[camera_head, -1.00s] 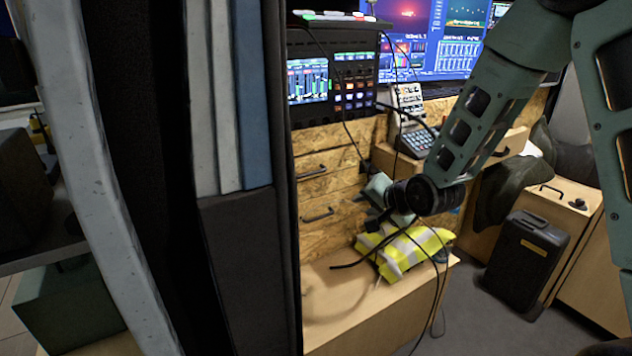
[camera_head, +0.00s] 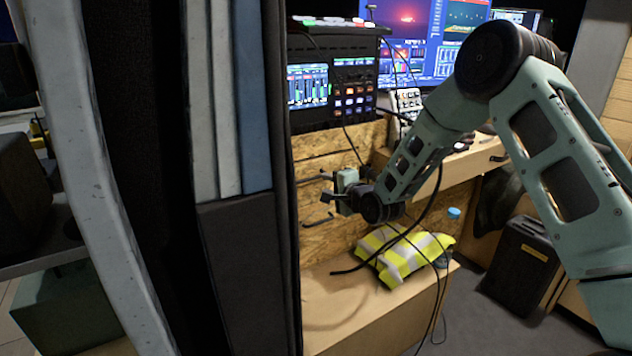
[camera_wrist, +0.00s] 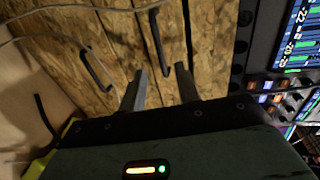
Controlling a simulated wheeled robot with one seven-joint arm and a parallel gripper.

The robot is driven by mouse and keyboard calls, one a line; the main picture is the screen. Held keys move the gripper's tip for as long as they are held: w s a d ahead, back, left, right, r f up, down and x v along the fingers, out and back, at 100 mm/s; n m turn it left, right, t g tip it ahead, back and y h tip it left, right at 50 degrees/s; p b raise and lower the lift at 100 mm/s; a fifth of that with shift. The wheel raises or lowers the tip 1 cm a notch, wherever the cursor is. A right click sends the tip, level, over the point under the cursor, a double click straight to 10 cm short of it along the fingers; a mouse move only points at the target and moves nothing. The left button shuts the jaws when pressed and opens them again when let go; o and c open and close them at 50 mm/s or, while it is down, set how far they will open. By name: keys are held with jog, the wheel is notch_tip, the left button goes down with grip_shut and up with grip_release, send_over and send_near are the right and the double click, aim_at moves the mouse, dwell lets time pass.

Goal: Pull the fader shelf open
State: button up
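Two wooden chipboard drawer fronts lie below the console, each with a black bar handle. The upper handle (camera_head: 312,177) and the lower handle (camera_head: 318,221) show left of my gripper in the head view. Which front is the fader shelf, I cannot tell for sure. My gripper (camera_wrist: 161,88) is open and empty, facing the fronts. In the turned wrist view, the upper handle (camera_wrist: 159,40) lies ahead, roughly in line with the gap between the fingers, apart from them. The lower handle (camera_wrist: 96,70) lies left of the fingers. Both fronts look closed.
The console (camera_head: 335,85) stands above the drawers. A wooden desk edge (camera_head: 450,172) is at right. A dark upright panel (camera_head: 240,270) blocks the left.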

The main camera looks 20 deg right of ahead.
jog(key=x, duration=0.7)
grip_shut()
